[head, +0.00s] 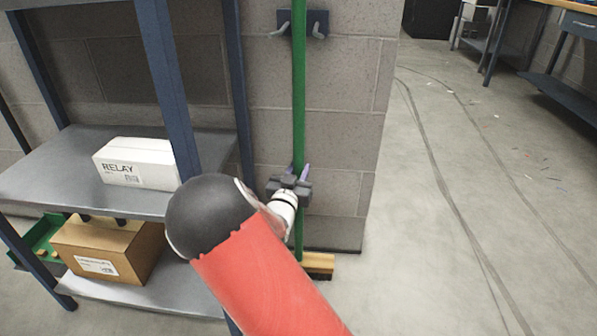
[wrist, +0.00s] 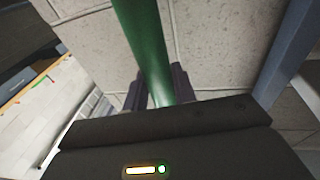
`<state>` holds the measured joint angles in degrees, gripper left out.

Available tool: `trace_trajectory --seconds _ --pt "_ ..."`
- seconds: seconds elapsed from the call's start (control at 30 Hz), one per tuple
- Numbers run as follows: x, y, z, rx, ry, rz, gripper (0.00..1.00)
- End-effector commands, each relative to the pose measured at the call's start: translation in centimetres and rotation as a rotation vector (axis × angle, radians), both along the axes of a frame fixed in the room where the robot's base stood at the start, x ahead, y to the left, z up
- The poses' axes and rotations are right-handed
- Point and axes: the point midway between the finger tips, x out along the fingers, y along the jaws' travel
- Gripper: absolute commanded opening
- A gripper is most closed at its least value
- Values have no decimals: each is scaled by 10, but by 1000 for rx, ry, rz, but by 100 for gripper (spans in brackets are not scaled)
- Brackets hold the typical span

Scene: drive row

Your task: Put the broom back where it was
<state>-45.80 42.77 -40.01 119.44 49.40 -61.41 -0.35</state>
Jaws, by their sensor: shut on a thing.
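The broom (head: 299,105) stands upright against the grey block wall, a green pole with a wooden head (head: 318,263) low by the floor. My gripper (head: 301,174) is shut on the green pole at about its lower middle. In the wrist view the pole (wrist: 146,45) runs between the two dark fingers (wrist: 158,88). A dark wall holder with two grey prongs (head: 303,24) is higher up, and the pole passes in front of it, between the prongs. Whether the pole touches the holder I cannot tell. My arm hides part of the lower pole.
A blue-framed metal shelf (head: 60,172) stands close on the left, with a white RELAY box (head: 136,162) and a cardboard box (head: 105,248) on it. The wall ends just right of the broom. Open concrete floor (head: 450,180) lies to the right, with workbenches at the far right.

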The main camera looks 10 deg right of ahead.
Motion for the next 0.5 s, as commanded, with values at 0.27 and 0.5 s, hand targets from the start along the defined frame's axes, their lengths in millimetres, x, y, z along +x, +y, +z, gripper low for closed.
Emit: trace_trajectory --seconds 0.27,0.5 --pt "0 0 -2 0 1 0 48" --pt "0 0 -1 0 1 0 48"
